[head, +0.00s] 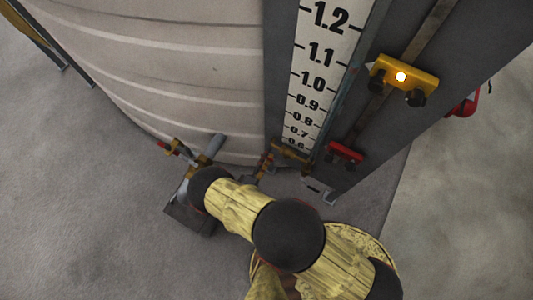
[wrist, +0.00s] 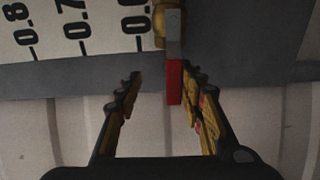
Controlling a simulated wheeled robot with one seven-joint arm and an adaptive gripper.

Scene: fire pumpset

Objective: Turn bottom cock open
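The bottom cock shows in the wrist view as a brass body (wrist: 168,24) at the top, beside the low end of the scale. Its lever, grey above with a red end (wrist: 174,82), points down the picture. My gripper (wrist: 160,76) is open, with one finger on each side of the red end. The red end lies close to the right finger; I cannot tell whether they touch. In the head view my arm hides part of the low area, and small brass fittings (head: 266,160) show at the foot of the scale.
The white scale (head: 320,75) runs up a dark grey panel beside the pale ribbed tank (head: 180,75). A yellow block (head: 403,78) with a light and a red block (head: 345,152) sit on a rod to the right.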

